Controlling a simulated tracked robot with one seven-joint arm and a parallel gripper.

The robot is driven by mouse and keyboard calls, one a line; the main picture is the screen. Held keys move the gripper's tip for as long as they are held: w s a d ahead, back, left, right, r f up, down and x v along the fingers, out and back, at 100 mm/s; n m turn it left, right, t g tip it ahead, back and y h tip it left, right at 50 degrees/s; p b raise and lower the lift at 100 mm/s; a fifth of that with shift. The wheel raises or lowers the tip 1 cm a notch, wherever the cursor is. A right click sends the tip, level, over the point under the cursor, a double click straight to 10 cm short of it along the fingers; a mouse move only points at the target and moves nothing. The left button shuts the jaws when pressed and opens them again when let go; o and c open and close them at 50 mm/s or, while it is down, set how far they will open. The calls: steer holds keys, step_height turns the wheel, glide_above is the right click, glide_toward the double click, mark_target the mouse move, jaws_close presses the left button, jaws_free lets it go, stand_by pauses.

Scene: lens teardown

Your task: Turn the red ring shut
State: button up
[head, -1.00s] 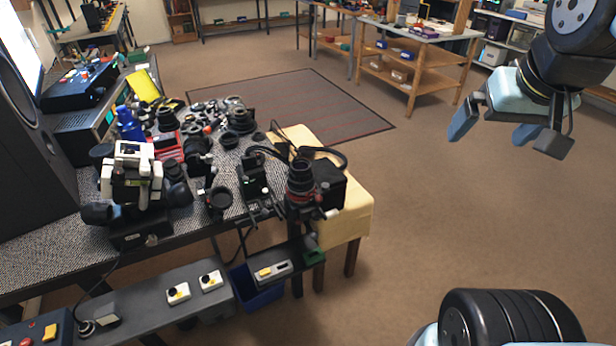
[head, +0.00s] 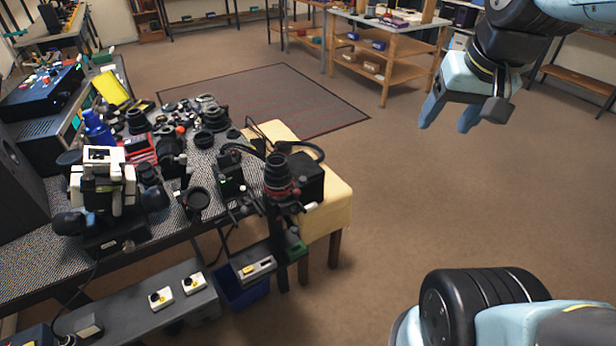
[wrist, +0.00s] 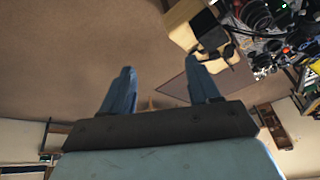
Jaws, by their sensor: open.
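The red ring (head: 281,190) is a dark red band low on an upright black lens (head: 277,170). The lens stands at the right end of the cluttered bench, in front of a black box. My gripper (head: 448,116) is open and empty, high over bare floor, well to the right of the lens. In the wrist view its two blue fingers (wrist: 160,88) are spread with nothing between them. I cannot pick out the ring for sure in the wrist view.
The bench (head: 35,262) holds lenses, a white-and-black device (head: 103,178) and a red box (head: 141,149). A yellow block (head: 340,196) stands at its right end. A blue bin (head: 243,293) is below. Open floor lies between bench and gripper; shelved tables (head: 385,40) stand behind.

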steer(key=w+a+f+m+g, duration=0.1)
steer(key=w, duration=0.1)
steer(key=w+a+f+g+y, duration=0.1)
steer(key=f, duration=0.1)
steer(key=w+a+f+m+g+y, duration=0.1)
steer(key=w+f+g, duration=0.1)
steer(key=shift+w+f+m, duration=0.2)
steer(key=shift+w+m, duration=0.1)
steer(key=c, duration=1)
steer(key=w+f+m+g+y, duration=0.1)
steer(key=w+a+f+y, duration=0.1)
steer(key=w+f, duration=0.1)
steer(key=w+a+f+m+g, duration=0.1)
steer(key=f, duration=0.1)
steer(key=shift+w+f+m+g+y, duration=0.1)
steer(key=shift+w+m+g+y, duration=0.2)
steer(key=shift+y, duration=0.1)
jaws_close()
steer(key=w+a+f+m+g+y, duration=0.1)
steer(key=w+f+m+y, duration=0.2)
steer(key=f, duration=0.5)
steer(key=w+a+f+m+g+y, duration=0.1)
steer(key=w+f+m+y, duration=0.3)
steer(key=f, duration=0.4)
steer(key=shift+w+a+f+m+g+y, duration=0.3)
steer(key=shift+w+a+m, duration=0.2)
steer(key=shift+w+a, duration=0.55)
steer(key=shift+w+d, duration=0.2)
steer(key=shift+d, duration=0.05)
